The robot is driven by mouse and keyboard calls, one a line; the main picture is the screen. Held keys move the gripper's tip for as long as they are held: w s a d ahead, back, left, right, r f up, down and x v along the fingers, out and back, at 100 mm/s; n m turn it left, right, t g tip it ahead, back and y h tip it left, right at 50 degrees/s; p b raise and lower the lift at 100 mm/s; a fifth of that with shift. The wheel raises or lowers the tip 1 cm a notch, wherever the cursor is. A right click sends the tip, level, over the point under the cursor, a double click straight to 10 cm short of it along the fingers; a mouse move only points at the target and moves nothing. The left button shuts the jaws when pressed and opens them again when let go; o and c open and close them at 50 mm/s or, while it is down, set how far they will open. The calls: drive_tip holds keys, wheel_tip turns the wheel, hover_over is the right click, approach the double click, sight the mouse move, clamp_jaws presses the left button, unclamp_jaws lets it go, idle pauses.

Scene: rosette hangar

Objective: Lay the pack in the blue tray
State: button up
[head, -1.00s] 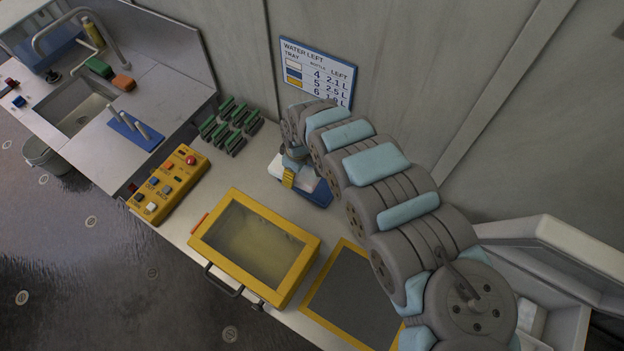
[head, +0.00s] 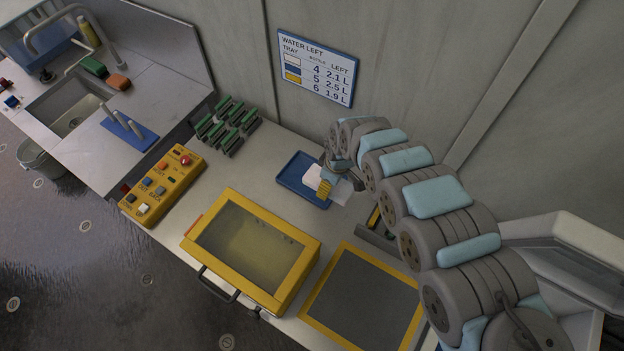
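The blue tray (head: 290,179) lies flat on the bench, below the wall sign. A small whitish pack (head: 312,174) shows over the tray's right part, at the yellow fingertips of my gripper (head: 325,186). My gripper appears shut on the pack. The fingers hide part of the pack, and I cannot tell whether it touches the tray floor. The arm comes in from the right.
A pale tray-like surface (head: 343,192) shows just right of my gripper, partly hidden. A yellow-framed box (head: 250,245), a dark mat (head: 362,298), a yellow button panel (head: 163,185) and green racks (head: 228,126) surround the tray. A wall sign (head: 317,66) is behind.

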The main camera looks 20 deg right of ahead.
drive_tip(key=shift+w+a+f+b, duration=0.2)
drive_tip(key=shift+w+f+b, duration=0.2)
drive_tip(key=shift+f, duration=0.05)
drive_tip(key=shift+w+d+f+b, duration=0.15)
drive_tip(key=shift+w+b, duration=0.3)
drive_tip(key=shift+b, duration=0.45)
drive_tip(key=shift+w+a+f+b, duration=0.15)
drive_tip(key=shift+w+b, duration=0.2)
drive_tip(key=shift+b, duration=0.05)
drive_tip(key=shift+w+a+f+b, duration=0.1)
drive_tip(key=shift+w+b, duration=0.25)
drive_tip(key=shift+w+f+b, duration=0.15)
drive_tip(key=shift+w+b, duration=0.15)
drive_tip(key=shift+b, duration=0.15)
drive_tip(key=shift+w+a+f, duration=0.1)
drive_tip(key=shift+w+f, duration=0.05)
drive_tip(key=shift+w, duration=0.45)
drive_tip(key=shift+w+a+f, duration=0.1)
drive_tip(key=shift+w, duration=0.45)
drive_tip(key=shift+w+f+b, duration=0.2)
drive_tip(key=shift+w+f, duration=0.3)
drive_tip(key=shift+f, duration=0.2)
drive_tip(key=shift+w+f+b, duration=0.2)
drive_tip(key=shift+w+f, duration=0.3)
drive_tip(key=shift+f, duration=0.2)
drive_tip(key=shift+w+a+f+b, duration=0.1)
drive_tip(key=shift+w+f+b, duration=0.7)
drive_tip(key=shift+w+f, duration=0.45)
drive_tip(key=shift+f, duration=0.15)
